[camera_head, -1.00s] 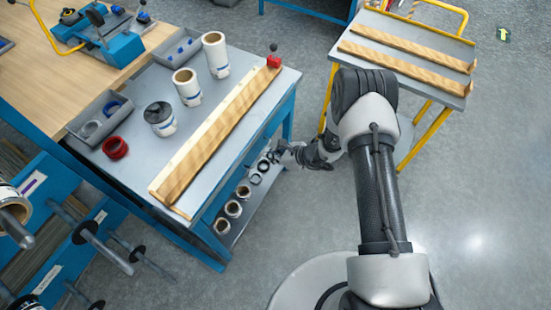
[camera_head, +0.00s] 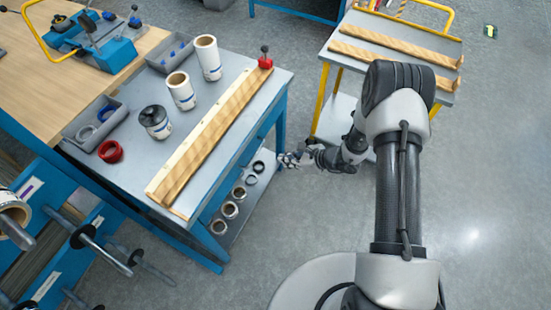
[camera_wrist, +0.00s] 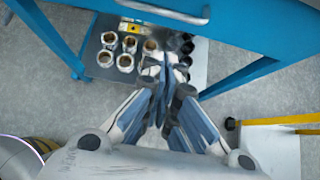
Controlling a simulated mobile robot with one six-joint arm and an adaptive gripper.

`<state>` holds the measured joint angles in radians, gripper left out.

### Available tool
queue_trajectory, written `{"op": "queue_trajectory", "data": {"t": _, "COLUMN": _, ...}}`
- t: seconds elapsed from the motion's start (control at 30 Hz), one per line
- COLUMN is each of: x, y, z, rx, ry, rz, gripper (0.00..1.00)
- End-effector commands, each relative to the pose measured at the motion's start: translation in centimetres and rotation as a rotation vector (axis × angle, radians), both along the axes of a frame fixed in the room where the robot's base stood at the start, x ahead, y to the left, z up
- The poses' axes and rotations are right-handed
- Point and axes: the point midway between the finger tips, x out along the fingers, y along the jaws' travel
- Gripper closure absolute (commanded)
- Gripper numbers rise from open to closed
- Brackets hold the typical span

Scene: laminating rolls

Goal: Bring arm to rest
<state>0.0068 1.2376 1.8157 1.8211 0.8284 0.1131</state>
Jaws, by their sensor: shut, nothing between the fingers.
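My arm reaches forward from my base in the head view, with its elbow raised near the yellow cart. My gripper (camera_head: 284,160) hangs low beside the right edge of the blue-framed worktable (camera_head: 140,177), apart from it. In the wrist view my gripper (camera_wrist: 166,68) shows with its fingers together and nothing between them. Beyond the fingertips is the table's lower shelf (camera_wrist: 95,70) with several rolls (camera_wrist: 124,63) standing on it.
On the worktable stand white rolls (camera_head: 208,60), a red ring (camera_head: 110,152) and a long wooden rack (camera_head: 205,140). A yellow-framed cart (camera_head: 330,65) with two wooden racks stands behind my elbow. Open grey floor (camera_head: 490,180) lies at the right.

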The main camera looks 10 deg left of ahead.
Motion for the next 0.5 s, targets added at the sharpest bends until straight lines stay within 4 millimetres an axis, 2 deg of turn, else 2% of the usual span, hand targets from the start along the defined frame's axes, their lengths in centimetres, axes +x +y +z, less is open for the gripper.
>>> {"op": "queue_trajectory", "data": {"t": 0.03, "x": -0.2, "y": -0.8, "z": 0.9, "rx": 0.0, "ry": 0.0, "rz": -0.004, "gripper": 1.0}}
{"op": "queue_trajectory", "data": {"t": 0.2, "x": -0.7, "y": -2.3, "z": 2.2, "rx": 0.0, "ry": 0.0, "rz": -0.003, "gripper": 1.0}}
{"op": "queue_trajectory", "data": {"t": 0.5, "x": -1.1, "y": -2.8, "z": 2.6, "rx": 0.0, "ry": 0.002, "rz": 0.0, "gripper": 1.0}}
